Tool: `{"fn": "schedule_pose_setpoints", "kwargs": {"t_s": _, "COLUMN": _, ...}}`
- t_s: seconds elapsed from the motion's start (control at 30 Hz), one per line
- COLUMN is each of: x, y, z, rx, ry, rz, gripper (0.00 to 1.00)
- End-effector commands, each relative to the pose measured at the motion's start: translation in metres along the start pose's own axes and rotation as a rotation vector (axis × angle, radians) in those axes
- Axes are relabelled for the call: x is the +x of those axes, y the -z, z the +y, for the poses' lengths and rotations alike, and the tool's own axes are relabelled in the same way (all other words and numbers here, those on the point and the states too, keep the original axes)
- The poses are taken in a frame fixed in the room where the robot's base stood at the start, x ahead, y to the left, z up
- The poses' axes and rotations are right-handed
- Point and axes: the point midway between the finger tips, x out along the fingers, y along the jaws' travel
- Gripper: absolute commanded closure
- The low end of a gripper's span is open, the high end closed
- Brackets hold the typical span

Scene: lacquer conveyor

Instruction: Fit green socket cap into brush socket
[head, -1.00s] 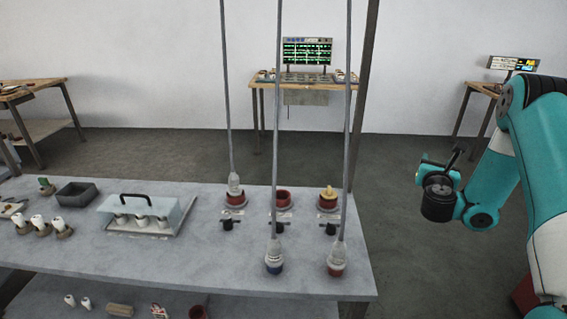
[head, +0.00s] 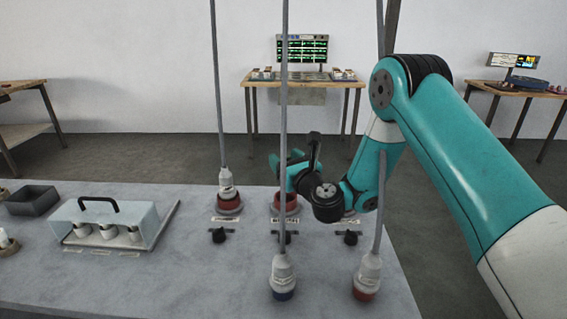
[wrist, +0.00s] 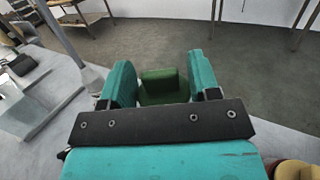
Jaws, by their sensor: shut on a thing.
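My gripper (wrist: 163,80) is shut on the green socket cap (wrist: 165,85), which sits between its two teal fingers in the wrist view. In the head view my gripper (head: 287,166) is above the middle red socket (head: 290,206) at the table's back edge; the cap cannot be made out there. That socket is partly hidden by my wrist. A left red socket (head: 229,203) has a grey cable plug in it. The labels are too small to read, so I cannot tell which socket is the brush socket.
Cables hang with grey plugs at the front (head: 283,275) and front right (head: 367,275). Black knobs (head: 219,236) stand before the sockets. A clear-lidded case (head: 105,220) and dark tray (head: 32,200) are at left. A yellow-topped socket (wrist: 296,170) is at the wrist view's lower right.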

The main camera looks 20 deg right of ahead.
Motion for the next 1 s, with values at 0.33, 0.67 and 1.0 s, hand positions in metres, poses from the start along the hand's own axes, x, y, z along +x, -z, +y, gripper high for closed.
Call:
{"fn": "schedule_pose_setpoints", "kwargs": {"t_s": 0.33, "x": -0.001, "y": 0.000, "z": 0.001, "rx": 0.001, "ry": -0.001, "rz": 0.001, "gripper": 0.70}}
{"fn": "schedule_pose_setpoints", "kwargs": {"t_s": 0.67, "x": -0.004, "y": 0.019, "z": 0.002, "rx": 0.005, "ry": -0.002, "rz": 0.001, "gripper": 0.70}}
{"fn": "schedule_pose_setpoints", "kwargs": {"t_s": 1.0, "x": -0.006, "y": 0.047, "z": 0.002, "rx": 0.005, "ry": -0.002, "rz": 0.001, "gripper": 0.70}}
